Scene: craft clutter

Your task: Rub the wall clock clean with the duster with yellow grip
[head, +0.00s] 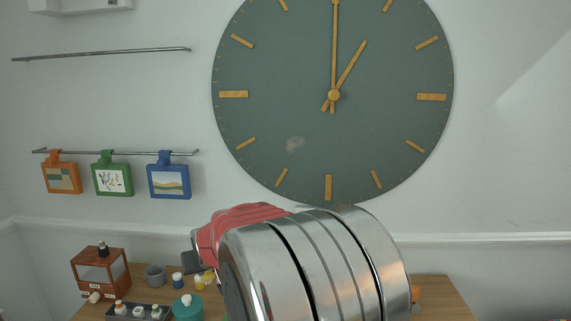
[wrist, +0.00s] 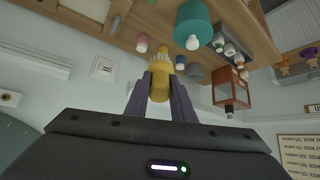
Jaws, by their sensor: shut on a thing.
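The wall clock (head: 270,60) is a large dark green disc with gold marks and hands on the white wall. A pale smudge (head: 295,144) shows on its lower left face. Part of the clock also shows at the lower left of the wrist view (wrist: 18,142). My gripper (wrist: 160,82) is shut on the yellow grip of the duster (wrist: 158,95), which sits between the two dark fingers. The duster's pale head seems to be just beyond the fingers. In the head view my arm hides the gripper and duster. I see no contact with the clock.
A wooden table (head: 440,290) below holds a brown box (head: 100,268), a grey mug (head: 155,275), a teal jar (head: 187,308) and several small bottles. Three small framed pictures, the blue one (head: 169,181) rightmost, hang from a rail (head: 115,153) left of the clock.

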